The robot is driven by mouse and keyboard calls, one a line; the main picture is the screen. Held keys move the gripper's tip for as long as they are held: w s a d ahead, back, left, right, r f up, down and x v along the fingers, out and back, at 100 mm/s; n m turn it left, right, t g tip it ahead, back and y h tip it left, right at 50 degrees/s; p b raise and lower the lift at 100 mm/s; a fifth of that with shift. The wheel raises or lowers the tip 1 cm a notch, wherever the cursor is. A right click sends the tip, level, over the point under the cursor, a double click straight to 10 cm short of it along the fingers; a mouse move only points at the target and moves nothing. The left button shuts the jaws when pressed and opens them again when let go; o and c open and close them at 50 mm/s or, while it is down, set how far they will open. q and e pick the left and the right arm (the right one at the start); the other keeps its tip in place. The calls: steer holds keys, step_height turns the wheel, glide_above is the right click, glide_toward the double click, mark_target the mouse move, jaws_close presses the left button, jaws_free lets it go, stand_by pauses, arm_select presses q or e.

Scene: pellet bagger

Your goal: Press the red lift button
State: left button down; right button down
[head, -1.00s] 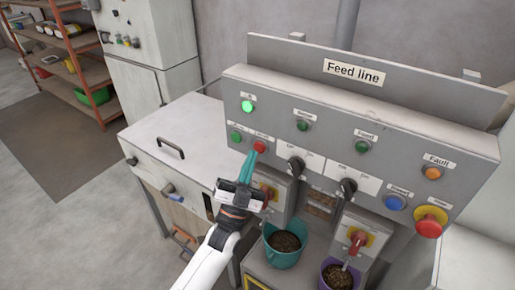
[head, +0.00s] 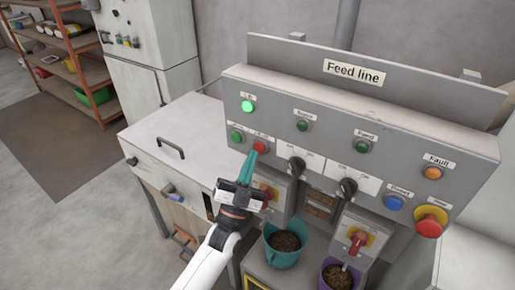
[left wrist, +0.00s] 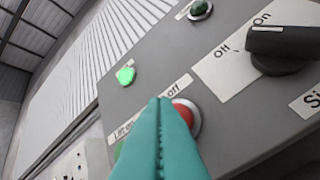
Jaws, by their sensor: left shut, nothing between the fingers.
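The red lift button (head: 260,146) sits on the left part of the grey Feed line panel, to the right of a green button (head: 236,136). My left gripper (head: 253,153) is shut and empty, its teal fingers pointing at the red button from just below. In the left wrist view the closed fingertips (left wrist: 165,103) overlap the left part of the red button (left wrist: 184,112), beside a label ending in "off". I cannot tell whether they touch it. The lamp above (head: 248,106) glows bright green. My right gripper is not in view.
Black rotary switches (head: 296,165), a blue button (head: 394,202) and a red knob on yellow (head: 430,225) stand out to the right. A grey bench (head: 180,130) stands left.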

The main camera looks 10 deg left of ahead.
arm_select(q)
steer(key=shift+w, duration=0.1)
steer(key=shift+w+d, duration=0.2)
steer(key=shift+w, duration=0.15)
steer(key=shift+w+b, duration=0.3)
steer(key=shift+b, duration=0.15)
stand_by(0.3)
steer(key=shift+s+a+p, duration=0.2)
steer(key=shift+s+p, duration=0.1)
steer(key=shift+s, duration=0.45)
steer(key=shift+s, duration=0.1)
steer(key=s, duration=0.1)
steer(key=s+a+p, duration=0.1)
steer(key=s, duration=0.1)
steer(key=s+a+p, duration=0.1)
steer(key=s, duration=0.1)
steer(key=shift+s, duration=0.25)
